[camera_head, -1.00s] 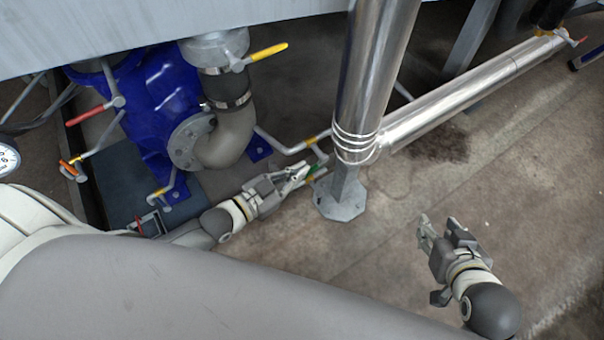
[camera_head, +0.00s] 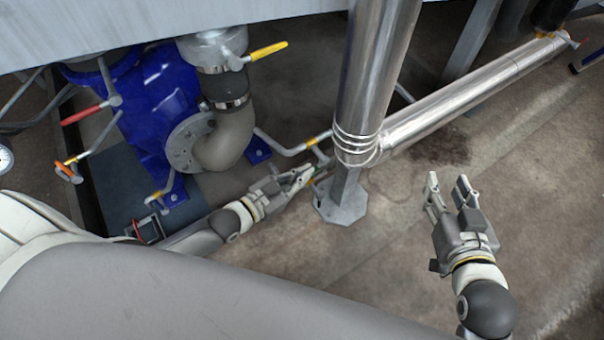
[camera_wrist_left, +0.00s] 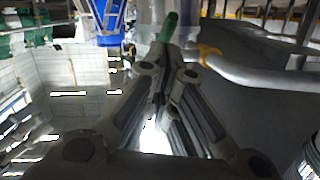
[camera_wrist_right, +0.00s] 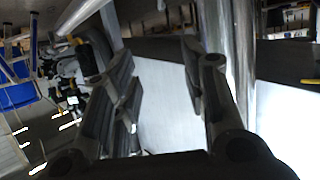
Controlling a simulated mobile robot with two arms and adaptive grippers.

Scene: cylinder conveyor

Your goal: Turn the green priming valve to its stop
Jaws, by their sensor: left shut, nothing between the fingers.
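The green handle of the priming valve (camera_wrist_left: 170,26) shows in the left wrist view, just beyond my left fingertips. In the head view it is mostly hidden by my left gripper (camera_head: 308,172), beside the foot of the steel column. My left gripper also shows in the left wrist view (camera_wrist_left: 168,65); its fingers are together with nothing between them. Whether the tips touch the handle I cannot tell. My right gripper (camera_head: 449,183) is open and empty over the bare floor at the right; its parted fingers also show in the right wrist view (camera_wrist_right: 165,75).
A steel column (camera_head: 368,85) with a bolted foot (camera_head: 341,206) stands right beside my left gripper. A blue pump (camera_head: 150,105) with a grey elbow pipe (camera_head: 225,145) is at the left. A yellow lever (camera_head: 268,51) and a red lever (camera_head: 84,114) stick out there. Floor at the right is clear.

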